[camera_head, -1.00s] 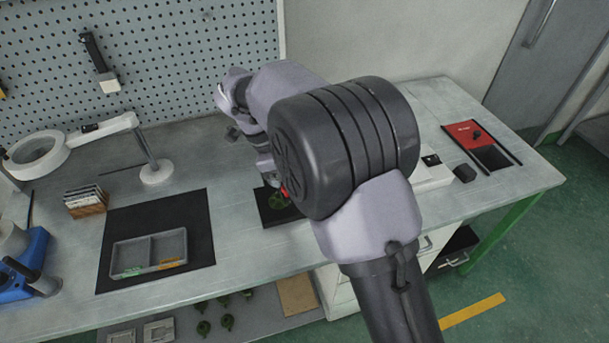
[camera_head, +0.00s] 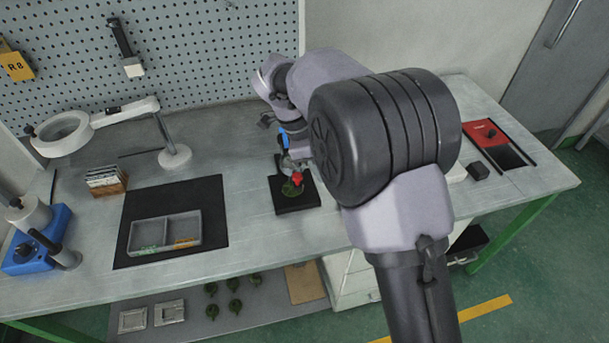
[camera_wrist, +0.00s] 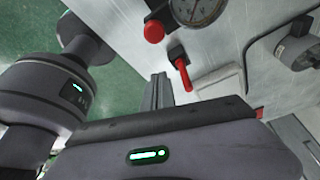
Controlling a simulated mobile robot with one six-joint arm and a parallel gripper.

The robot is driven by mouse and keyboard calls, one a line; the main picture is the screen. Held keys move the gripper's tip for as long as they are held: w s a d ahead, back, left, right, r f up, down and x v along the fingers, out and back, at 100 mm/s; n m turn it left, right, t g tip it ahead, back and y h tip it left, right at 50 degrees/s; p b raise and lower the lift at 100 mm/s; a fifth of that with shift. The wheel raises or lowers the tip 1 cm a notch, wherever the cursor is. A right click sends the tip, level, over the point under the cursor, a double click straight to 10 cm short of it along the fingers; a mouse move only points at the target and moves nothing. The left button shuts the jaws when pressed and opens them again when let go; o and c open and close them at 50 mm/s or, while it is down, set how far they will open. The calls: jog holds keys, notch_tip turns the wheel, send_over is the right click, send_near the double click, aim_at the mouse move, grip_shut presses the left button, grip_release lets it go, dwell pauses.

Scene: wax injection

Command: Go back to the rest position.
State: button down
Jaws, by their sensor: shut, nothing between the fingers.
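My gripper (camera_wrist: 161,90) shows in the wrist view as dark fingers pressed together, with nothing between them. It is over a pale metal surface with a red-knobbed lever (camera_wrist: 182,70) and a round gauge (camera_wrist: 198,10) close by. In the head view my arm reaches across the right part of the workbench (camera_head: 255,215), and its fingers cannot be made out clearly. A black plate (camera_head: 297,205) with a green piece (camera_head: 291,189) and a red part on it is just left of my arm. My arm hides what is behind it.
A grey divided tray (camera_head: 165,246) lies on a black mat (camera_head: 198,196) at left. A ring lamp (camera_head: 64,134), a blue device (camera_head: 36,248) and a wooden block rack (camera_head: 105,182) stand farther left. A red-and-black holder (camera_head: 490,137) is at right. Bare bench lies between mat and plate.

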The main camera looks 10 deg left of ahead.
jog(key=p+v, duration=0.4)
jog(key=v, duration=0.6)
jog(key=s+d+r+n+y, duration=0.2)
jog(key=s+d+r+n, duration=0.1)
jog(key=d+r, duration=0.35)
jog(key=s+d+r+n+t+y, duration=0.2)
jog(key=s+d+r+n, duration=0.3)
jog(key=s+d, duration=0.4)
jog(key=s+d+f+n+t+y, duration=0.1)
jog(key=s+n+t, duration=0.1)
jog(key=s, duration=0.4)
jog(key=s+d+f+n+t+y, duration=0.1)
jog(key=s+f+n, duration=0.1)
jog(key=s, duration=0.4)
jog(key=shift+s+d+f+n+t, duration=0.15)
jog(key=shift+s+f+n+t, duration=0.2)
jog(key=shift+n, duration=0.25)
